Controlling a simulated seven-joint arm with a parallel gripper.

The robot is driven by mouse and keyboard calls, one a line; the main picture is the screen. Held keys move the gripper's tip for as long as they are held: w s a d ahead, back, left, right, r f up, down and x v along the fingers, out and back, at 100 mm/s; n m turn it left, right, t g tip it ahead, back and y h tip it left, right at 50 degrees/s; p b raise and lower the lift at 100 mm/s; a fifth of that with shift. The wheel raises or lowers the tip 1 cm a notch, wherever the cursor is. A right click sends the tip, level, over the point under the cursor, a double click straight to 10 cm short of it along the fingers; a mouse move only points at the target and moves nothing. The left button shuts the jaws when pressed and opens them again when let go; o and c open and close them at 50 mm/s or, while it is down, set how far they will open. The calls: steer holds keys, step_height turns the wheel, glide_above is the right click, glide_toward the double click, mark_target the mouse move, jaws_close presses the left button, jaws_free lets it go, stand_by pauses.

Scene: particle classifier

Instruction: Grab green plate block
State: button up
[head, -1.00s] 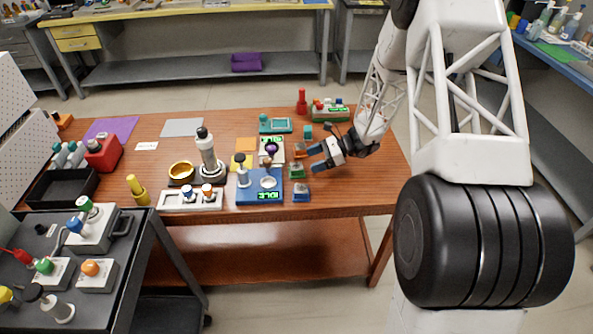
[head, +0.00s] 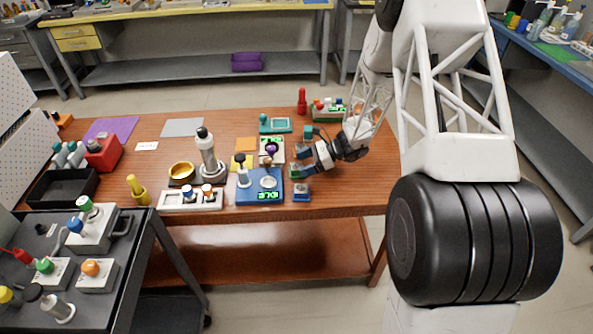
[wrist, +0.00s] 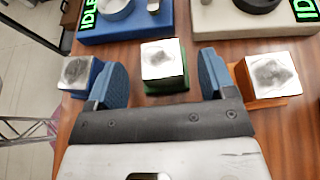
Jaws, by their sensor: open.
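The green plate block (wrist: 165,64) has a silver plate with a dark patch on top and a green base. In the wrist view it stands between the two blue fingers of my gripper (wrist: 161,66), with a gap on each side. In the head view the green plate block (head: 296,174) is partly hidden by my gripper (head: 299,162) near the right side of the wooden table. My gripper is open and holds nothing.
A blue plate block (wrist: 80,75) stands just outside the left finger, and an orange one (wrist: 268,76) just outside the right finger. A blue machine with an IDLE display (wrist: 133,20) and a beige machine (wrist: 240,20) lie beyond.

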mark_target(295, 166)
steer(key=shift+x, duration=2)
steer(key=shift+r, duration=0.1)
steer(key=c, duration=0.9)
steer(key=shift+r, duration=0.1)
steer(key=shift+r, duration=4.95)
